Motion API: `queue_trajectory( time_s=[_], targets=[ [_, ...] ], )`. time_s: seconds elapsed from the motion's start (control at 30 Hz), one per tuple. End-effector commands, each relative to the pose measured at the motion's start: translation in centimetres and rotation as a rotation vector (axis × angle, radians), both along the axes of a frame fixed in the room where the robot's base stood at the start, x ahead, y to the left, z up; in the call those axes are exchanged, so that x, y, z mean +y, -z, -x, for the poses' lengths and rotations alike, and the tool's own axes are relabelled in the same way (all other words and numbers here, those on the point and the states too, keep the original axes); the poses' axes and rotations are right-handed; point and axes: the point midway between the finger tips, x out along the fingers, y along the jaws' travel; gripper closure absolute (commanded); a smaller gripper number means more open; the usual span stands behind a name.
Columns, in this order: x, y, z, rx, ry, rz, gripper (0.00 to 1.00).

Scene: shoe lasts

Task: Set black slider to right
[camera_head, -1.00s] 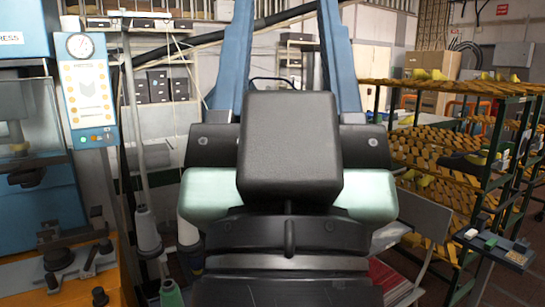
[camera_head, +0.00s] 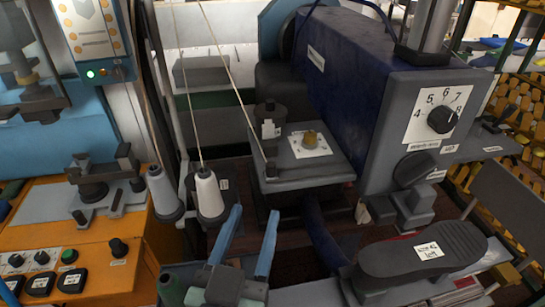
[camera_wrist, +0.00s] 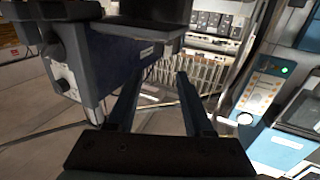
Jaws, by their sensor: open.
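My gripper (camera_head: 255,210) is low in the middle of the head view. Its two blue fingers are apart with nothing between them. It also shows open and empty in the wrist view (camera_wrist: 160,75). A short black knob (camera_head: 118,247) stands on the orange control panel, left of my gripper. A dark sliding-looking part (camera_head: 408,207) sits under the dial on the blue machine, to the right of my gripper. I cannot tell which part is the black slider. My gripper touches neither of them.
Thread cones (camera_head: 207,195) stand close left of my gripper, with threads running up. A grey box (camera_head: 305,175) with a brass knob is just beyond the fingers. The dark blue machine (camera_head: 350,75) bears a numbered dial (camera_head: 441,119). A black sole-shaped pad (camera_head: 425,250) is at lower right.

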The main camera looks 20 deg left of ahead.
Motion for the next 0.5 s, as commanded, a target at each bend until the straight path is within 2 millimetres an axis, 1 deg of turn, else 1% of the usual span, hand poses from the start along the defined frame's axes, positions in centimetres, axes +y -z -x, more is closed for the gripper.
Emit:
queue_trajectory(
  time_s=[0.17, 0.3, 0.5],
  targets=[
    [0.4, -0.2, -2.1, -0.004, 0.001, -0.001, 0.48],
    [0.9, -0.6, -4.8, -0.003, 0.002, -0.001, 0.48],
    [1.7, -0.5, -8.5, -0.003, 0.002, -0.001, 0.48]
  ],
)
